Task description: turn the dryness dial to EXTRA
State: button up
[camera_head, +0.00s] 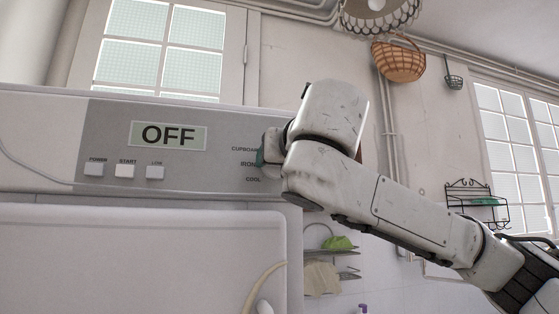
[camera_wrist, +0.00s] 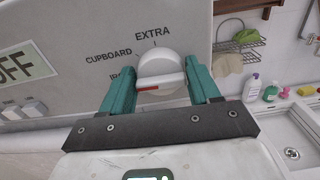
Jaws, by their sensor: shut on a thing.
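The dryness dial (camera_wrist: 160,64) is a round white knob with a raised bar across it, on the grey control panel. A red mark shows at the bar's left end in the wrist view. EXTRA is printed above the dial, CUPBOARD at its upper left, and a label starting IR at its left, partly hidden. My gripper (camera_wrist: 160,73) has its teal fingers on both sides of the dial, shut on it. The left finger hides what the red mark points at. In the head view my arm hides the dial; CUPBOARD, IRON and COOL show beside it.
A wall rack (camera_wrist: 233,33), bottles (camera_wrist: 252,88) and a sink (camera_wrist: 293,140) lie to the right in the wrist view. A wicker basket (camera_head: 398,63) hangs above my arm.

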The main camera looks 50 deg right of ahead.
jog(key=shift+s+d+f+m+b, duration=0.1)
jog(key=shift+m+b, duration=0.9)
jog(key=shift+m, duration=1.95)
jog(key=shift+d+f+m+b, duration=0.15)
jog(key=shift+m+b, duration=0.85)
jog(key=shift+m, duration=1.9)
jog(key=shift+s+f+m+b, duration=0.1)
jog(key=shift+m+b, duration=0.9)
jog(key=shift+m, duration=1.95)
jog(key=o, duration=1)
